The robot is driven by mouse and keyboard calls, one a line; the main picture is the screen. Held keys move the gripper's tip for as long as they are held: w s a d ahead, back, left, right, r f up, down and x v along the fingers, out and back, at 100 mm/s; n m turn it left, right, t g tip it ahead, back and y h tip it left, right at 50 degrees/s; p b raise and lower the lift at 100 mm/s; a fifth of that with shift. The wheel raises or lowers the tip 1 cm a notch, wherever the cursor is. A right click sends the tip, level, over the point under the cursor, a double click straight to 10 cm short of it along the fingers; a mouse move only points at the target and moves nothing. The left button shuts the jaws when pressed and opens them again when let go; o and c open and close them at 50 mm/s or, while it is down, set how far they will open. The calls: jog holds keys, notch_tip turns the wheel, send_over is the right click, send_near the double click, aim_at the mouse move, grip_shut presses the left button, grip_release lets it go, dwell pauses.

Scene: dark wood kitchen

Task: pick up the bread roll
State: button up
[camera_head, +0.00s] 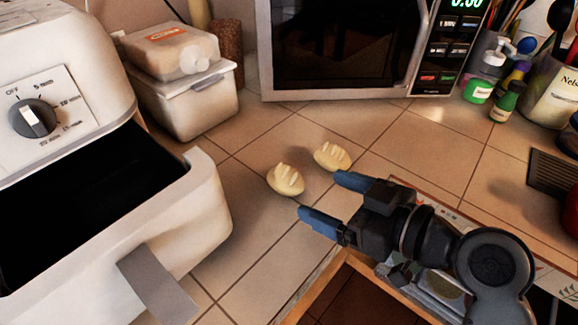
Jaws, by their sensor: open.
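Two small pale bread rolls with scored tops lie on the tiled counter in the middle of the head view. One bread roll (286,179) is nearer and to the left; the other bread roll (332,156) is a little farther back and to the right. They lie apart. My gripper (320,197) comes in from the lower right with its two blue fingertips spread open and nothing between them. The tips point left toward the rolls. The upper fingertip appears close to the right roll; I cannot tell whether it touches.
A white air fryer (190,215) with its drawer open stands at the left. White plastic containers (186,97) and a microwave (345,45) stand behind. Bottles (508,100) and a utensil holder crowd the back right. An open wooden drawer (335,265) is below my gripper. Counter tiles around the rolls are clear.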

aim_at(296, 180)
jog(key=x, duration=0.2)
jog(key=p+x, duration=0.1)
jog(key=x, duration=0.3)
jog(key=shift+w+a+r, duration=0.2)
jog(key=shift+w, duration=0.2)
jog(key=shift+w+a+f, duration=0.25)
jog(key=shift+w+a, duration=0.1)
jog(key=shift+a, duration=0.1)
jog(key=shift+c, duration=0.4)
jog(key=c, duration=1.1)
